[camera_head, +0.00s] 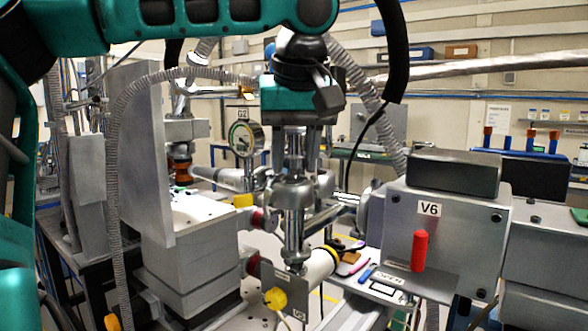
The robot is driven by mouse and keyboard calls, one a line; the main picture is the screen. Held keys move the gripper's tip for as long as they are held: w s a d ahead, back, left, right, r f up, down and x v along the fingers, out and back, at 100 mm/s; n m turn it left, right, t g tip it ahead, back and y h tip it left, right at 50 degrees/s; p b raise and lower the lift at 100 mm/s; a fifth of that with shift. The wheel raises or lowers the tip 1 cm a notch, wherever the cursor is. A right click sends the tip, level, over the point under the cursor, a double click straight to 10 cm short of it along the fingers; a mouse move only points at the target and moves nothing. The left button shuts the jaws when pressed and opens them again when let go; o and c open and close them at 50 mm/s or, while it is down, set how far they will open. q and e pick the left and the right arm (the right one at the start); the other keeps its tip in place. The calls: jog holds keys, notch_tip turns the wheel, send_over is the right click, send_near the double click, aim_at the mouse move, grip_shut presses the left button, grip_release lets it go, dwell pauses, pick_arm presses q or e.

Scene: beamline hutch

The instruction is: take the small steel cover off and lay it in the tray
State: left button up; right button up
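My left gripper (297,122) hangs from the teal arm, pointing down at the centre of the head view. Its fingers are right above or around the top of an upright steel fitting (294,190); I cannot tell whether they touch it. Their gap is not clear. I cannot pick out the small steel cover for sure; it may be hidden at the gripper. A light, flat surface (384,291) at the lower right carries small tools and an OPEN label; I cannot tell whether it is the tray. My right gripper is not in view.
A grey box marked V6 (432,214) with a red handle (419,250) stands close on the right. A round gauge (245,138) stands just left of the gripper. A ribbed hose (116,200) and a grey upright plate (140,150) crowd the left.

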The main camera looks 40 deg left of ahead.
aim_at(294, 158)
pick_arm(q)
jog(key=c, duration=0.6)
jog(key=shift+r, duration=0.1)
notch_tip(294, 158, up, 10)
jog(key=shift+f, duration=0.1)
